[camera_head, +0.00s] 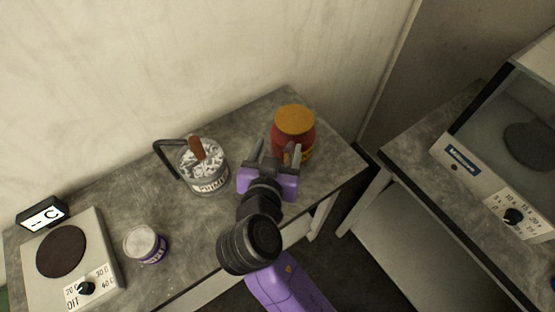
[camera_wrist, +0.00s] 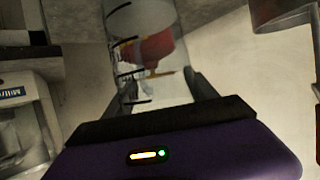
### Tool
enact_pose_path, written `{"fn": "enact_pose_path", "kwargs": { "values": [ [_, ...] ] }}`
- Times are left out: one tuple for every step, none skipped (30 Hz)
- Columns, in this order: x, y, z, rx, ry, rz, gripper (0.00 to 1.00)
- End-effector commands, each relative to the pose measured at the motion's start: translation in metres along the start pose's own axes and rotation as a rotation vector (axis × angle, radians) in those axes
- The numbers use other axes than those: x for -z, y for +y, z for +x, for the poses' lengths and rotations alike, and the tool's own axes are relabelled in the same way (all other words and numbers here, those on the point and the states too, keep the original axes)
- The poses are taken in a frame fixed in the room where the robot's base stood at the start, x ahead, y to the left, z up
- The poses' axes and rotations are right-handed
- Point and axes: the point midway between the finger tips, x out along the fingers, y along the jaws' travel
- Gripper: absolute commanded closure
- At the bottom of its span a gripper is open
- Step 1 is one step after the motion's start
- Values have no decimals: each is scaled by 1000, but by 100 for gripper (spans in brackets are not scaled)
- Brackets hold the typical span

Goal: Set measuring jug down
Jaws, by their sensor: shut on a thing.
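The measuring jug (camera_wrist: 140,22) is a clear cylinder with black graduation marks, seen in the wrist view between the two fingers of my gripper (camera_wrist: 160,88). My gripper is shut on it. In the head view my gripper (camera_head: 276,154) is over the right part of the grey bench (camera_head: 122,205), right beside a red jar with an orange lid (camera_head: 294,121). The jug is hard to make out there. A red shape shows through the jug's clear wall in the wrist view. I cannot tell whether the jug's base touches the bench.
A small purple-labelled tin (camera_head: 145,243) and a hotplate (camera_head: 97,250) are farther left. A boxy appliance (camera_head: 470,158) stands on the separate right bench. Bare bench lies between tin and pot.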

Motion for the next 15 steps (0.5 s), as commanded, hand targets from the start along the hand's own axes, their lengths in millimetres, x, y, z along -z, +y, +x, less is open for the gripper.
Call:
{"fn": "enact_pose_path", "kwargs": {
  "values": [
    [-3, 0, 2, -1, 1, -2, 80],
    [-5, 0, 3, -1, 1, -1, 80],
    [-6, 0, 3, -1, 2, 0, 80],
    [-8, 0, 4, -1, 2, 0, 80],
    [-11, 0, 5, -2, 1, -1, 80],
    [-16, 1, 7, -2, -1, -3, 80],
    [-20, 1, 8, -1, -1, -3, 80],
    [-25, 1, 10, -1, -2, -3, 80],
    [-30, 0, 13, -2, -2, -4, 80],
    [-34, 0, 14, -1, 0, -2, 80],
    [-37, 0, 16, -2, 0, -3, 80],
    [-41, 0, 18, -2, 0, -2, 80],
    [-43, 0, 18, -1, 1, -1, 80],
    [-45, 0, 19, 0, 1, -1, 80],
    [-46, 0, 20, 0, 1, -1, 80]
  ]
}}
